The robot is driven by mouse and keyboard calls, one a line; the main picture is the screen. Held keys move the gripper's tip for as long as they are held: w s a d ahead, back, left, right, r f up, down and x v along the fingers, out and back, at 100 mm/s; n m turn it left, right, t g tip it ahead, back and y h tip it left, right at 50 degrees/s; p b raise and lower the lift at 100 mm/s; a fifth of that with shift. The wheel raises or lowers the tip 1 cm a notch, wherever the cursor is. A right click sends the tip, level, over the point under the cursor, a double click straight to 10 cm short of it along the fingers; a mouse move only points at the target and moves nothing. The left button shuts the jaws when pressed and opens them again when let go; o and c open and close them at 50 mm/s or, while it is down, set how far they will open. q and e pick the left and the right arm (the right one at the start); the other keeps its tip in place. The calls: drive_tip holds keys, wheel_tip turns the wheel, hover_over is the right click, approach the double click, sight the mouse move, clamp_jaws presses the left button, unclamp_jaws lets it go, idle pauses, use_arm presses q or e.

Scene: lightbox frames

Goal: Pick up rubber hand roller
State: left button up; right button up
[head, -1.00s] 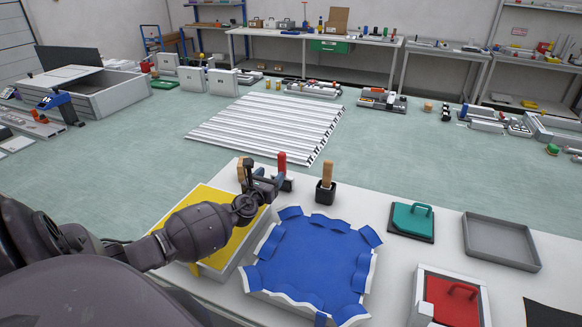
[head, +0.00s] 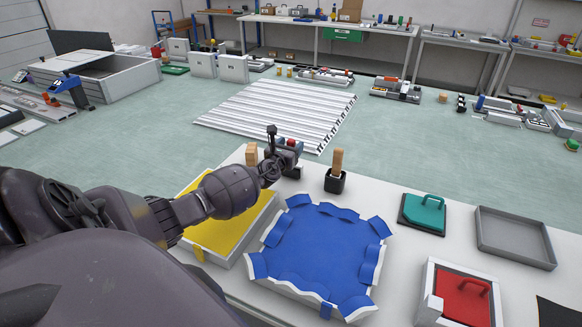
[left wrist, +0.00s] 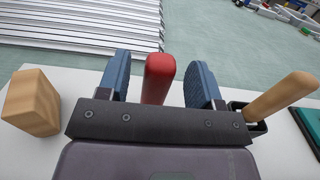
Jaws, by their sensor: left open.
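An upright red handle (left wrist: 158,78) stands between the two blue fingers of my left gripper (head: 290,144) in the left wrist view; it is probably the rubber hand roller. My left gripper is open, with a finger on each side of the handle and a gap visible on both sides. In the head view only a little red (head: 292,143) shows between the fingers, and the handle's lower part is hidden behind the gripper. A wooden handle (head: 337,162) stands in a black holder (head: 335,182) just to the right. My right gripper is not in view.
A wooden block (head: 251,154) stands left of the gripper. A yellow-topped tray (head: 222,225) and a blue cloth-lined box (head: 318,245) lie nearer on the white table. A teal-handled float (head: 423,213), grey tray (head: 514,237) and red-handled piece (head: 462,296) are to the right.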

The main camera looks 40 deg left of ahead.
use_arm(q)
drive_tip(key=b+x, duration=0.1)
drive_tip(key=x, duration=0.1)
drive_tip(key=shift+w+a+f, duration=0.1)
drive_tip(key=shift+w+a, duration=0.05)
drive_tip(key=shift+w, duration=0.25)
drive_tip(key=shift+c, duration=0.4)
